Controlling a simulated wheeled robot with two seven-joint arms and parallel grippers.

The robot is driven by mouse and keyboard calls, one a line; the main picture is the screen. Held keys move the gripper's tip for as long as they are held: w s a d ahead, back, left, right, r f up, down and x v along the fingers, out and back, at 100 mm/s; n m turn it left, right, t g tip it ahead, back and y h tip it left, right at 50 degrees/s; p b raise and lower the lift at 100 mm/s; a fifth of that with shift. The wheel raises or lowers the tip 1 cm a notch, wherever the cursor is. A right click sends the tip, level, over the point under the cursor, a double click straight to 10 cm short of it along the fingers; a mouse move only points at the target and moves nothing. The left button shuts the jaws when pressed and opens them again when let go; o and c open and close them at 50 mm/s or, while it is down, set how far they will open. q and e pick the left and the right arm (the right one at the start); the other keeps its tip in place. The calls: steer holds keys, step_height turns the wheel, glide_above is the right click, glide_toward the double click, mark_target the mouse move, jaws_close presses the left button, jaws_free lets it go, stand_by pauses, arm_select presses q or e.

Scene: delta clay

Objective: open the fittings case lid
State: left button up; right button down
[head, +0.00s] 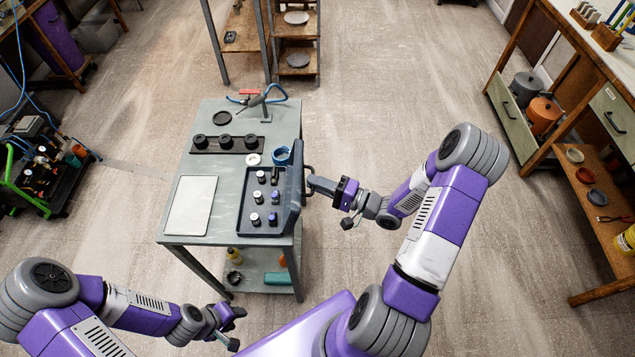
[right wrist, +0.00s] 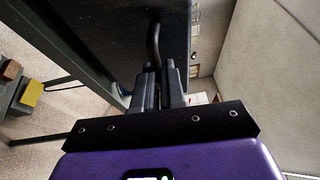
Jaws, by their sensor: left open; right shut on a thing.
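The fittings case (head: 246,224) sits on the right part of the grey table, with several small fittings standing in its dark tray. Its lid (head: 295,187) stands raised along the tray's right edge, roughly upright. My right gripper (head: 309,182) is shut on the lid's handle (head: 308,171) at the lid's outer side. In the right wrist view the dark lid (right wrist: 95,35) fills the upper left, and the curved handle (right wrist: 154,42) runs down between the fingers (right wrist: 160,90). My left gripper (head: 236,326) is open and empty, low in front of the table.
The grey table (head: 230,175) also holds a pale flat panel (head: 190,205), a black rack with round pieces (head: 225,144), a blue cup (head: 282,155) and a white ring (head: 253,159). Floor right of the table is clear up to the workbench (head: 560,150).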

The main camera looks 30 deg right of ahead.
mark_target(300, 187)
steer(key=a+r+p, duration=0.1)
steer(key=p, duration=0.1)
steer(key=w+a+r+g+h+p, duration=0.1)
steer(key=p, duration=0.2)
steer(key=w+a+r+n+g+p, duration=0.1)
steer(key=p, duration=0.1)
steer(key=shift+a+h, duration=0.15)
steer(key=shift+h, duration=0.15)
